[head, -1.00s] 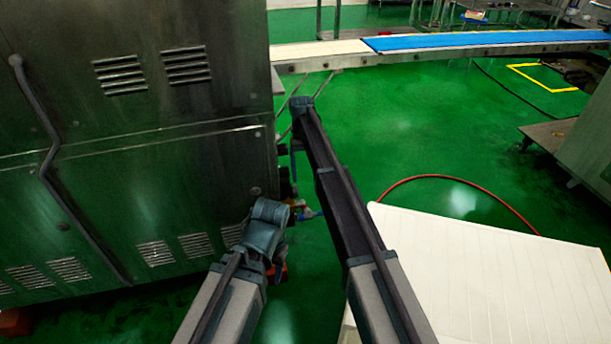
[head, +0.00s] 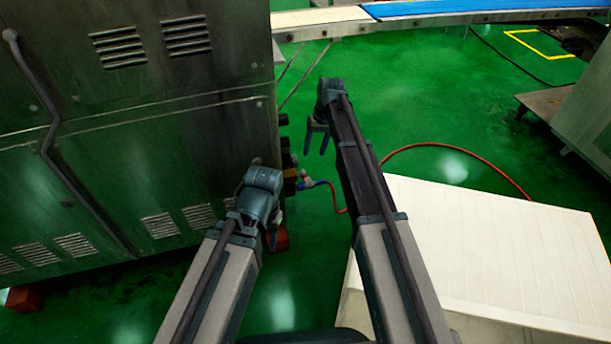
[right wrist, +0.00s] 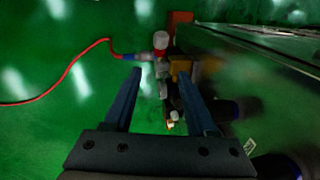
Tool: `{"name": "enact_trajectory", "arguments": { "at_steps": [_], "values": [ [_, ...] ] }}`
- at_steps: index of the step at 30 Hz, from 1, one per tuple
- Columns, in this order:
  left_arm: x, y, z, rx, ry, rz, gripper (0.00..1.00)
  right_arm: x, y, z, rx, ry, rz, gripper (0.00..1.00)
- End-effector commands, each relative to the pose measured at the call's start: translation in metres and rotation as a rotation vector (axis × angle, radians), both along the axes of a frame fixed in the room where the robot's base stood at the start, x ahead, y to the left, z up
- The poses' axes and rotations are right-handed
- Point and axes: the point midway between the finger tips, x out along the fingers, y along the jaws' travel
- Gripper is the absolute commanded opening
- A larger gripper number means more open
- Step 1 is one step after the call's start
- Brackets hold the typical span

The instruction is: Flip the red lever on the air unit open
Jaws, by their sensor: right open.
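The air unit (head: 290,172) is a small cluster of fittings low on the machine's right side. It also shows in the right wrist view (right wrist: 178,75), beyond and between my finger tips. A small red part (right wrist: 160,54) under a white cap sits at the hose end there; I cannot tell its lever position. My right gripper (head: 317,146) is open, pointing down, apart from the unit and to its right. Its two fingers show in the right wrist view (right wrist: 158,78) with nothing held. My left gripper (head: 273,236) hangs low beside the machine; its jaws are mostly hidden.
The large metal machine (head: 140,130) fills the left side. A red hose (head: 450,146) with a blue end runs from the unit across the green floor. A white panelled surface (head: 480,250) stands at right. A conveyor (head: 450,14) crosses the back.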

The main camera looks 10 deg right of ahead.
Motion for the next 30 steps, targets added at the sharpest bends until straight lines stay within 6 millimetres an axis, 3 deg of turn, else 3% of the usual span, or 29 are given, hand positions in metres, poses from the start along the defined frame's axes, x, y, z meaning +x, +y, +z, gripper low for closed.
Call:
{"name": "enact_trajectory", "arguments": {
  "at_steps": [11,30],
  "values": [
    [0.000,-0.001,-0.030,-0.004,0.000,-0.004,0.50,0.000,0.005,-0.030,-0.001,0.002,0.000,0.57],
    [0.000,-0.001,-0.121,-0.004,-0.003,0.013,0.50,-0.003,0.021,-0.121,-0.001,0.003,0.000,0.57]
  ]
}}
